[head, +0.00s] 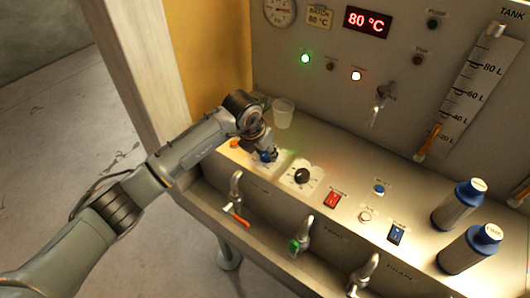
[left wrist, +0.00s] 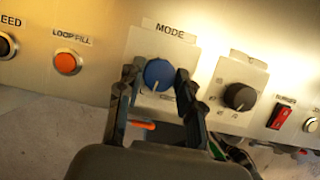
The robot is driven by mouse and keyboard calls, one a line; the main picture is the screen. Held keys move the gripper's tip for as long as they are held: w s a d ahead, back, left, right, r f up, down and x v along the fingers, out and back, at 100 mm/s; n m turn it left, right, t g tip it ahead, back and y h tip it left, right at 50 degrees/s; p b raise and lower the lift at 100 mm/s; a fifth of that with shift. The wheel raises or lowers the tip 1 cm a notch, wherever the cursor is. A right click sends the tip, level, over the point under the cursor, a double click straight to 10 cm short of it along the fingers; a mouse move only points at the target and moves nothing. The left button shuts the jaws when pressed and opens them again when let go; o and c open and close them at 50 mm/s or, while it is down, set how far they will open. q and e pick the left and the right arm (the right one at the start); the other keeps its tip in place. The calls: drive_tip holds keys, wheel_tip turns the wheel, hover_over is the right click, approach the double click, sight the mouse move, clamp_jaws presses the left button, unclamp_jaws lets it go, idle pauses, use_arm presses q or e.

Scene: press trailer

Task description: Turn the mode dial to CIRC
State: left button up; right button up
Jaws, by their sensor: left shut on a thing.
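The mode dial is a blue round knob (left wrist: 159,73) on a pale plate marked MODE (left wrist: 170,33) in the left wrist view. Its white pointer line points down and slightly left. My left gripper (left wrist: 158,82) has one finger on each side of the knob and is shut on it. In the head view my left gripper (head: 265,152) reaches down onto the panel from the left and covers most of the dial. The position labels below the knob, CIRC among them, are mostly hidden or too small to read. My right gripper is not in view.
A black dial (head: 302,176) sits just right of the mode dial, then a red switch (head: 332,200). An orange button (left wrist: 67,63) is to the left. A cup (head: 283,113) stands behind; taps line the front edge. Two blue-capped bottles (head: 459,205) (head: 470,249) stand at right.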

use_arm(q)
drive_tip(key=n+y+b, duration=0.1)
drive_tip(key=n+b, duration=0.1)
drive_tip(key=n+y+b, duration=0.1)
drive_tip(key=n+b, duration=0.1)
drive_tip(key=n, duration=0.1)
drive_tip(key=shift+d+f+n+t, duration=0.2)
drive_tip(key=shift+n+t, duration=0.1)
drive_tip(key=shift+t, duration=0.1)
drive_tip(key=shift+r+n+y+b, duration=0.15)
drive_tip(key=shift+n+y+b, duration=0.55)
drive_tip(key=shift+n+b, duration=0.8)
drive_tip(key=shift+n, duration=0.3)
drive_tip(key=o, duration=1.2)
drive_tip(key=shift+c, duration=0.2)
drive_tip(key=v, duration=1.2)
drive_tip(key=shift+d+r, duration=0.1)
drive_tip(key=shift+d, duration=0.05)
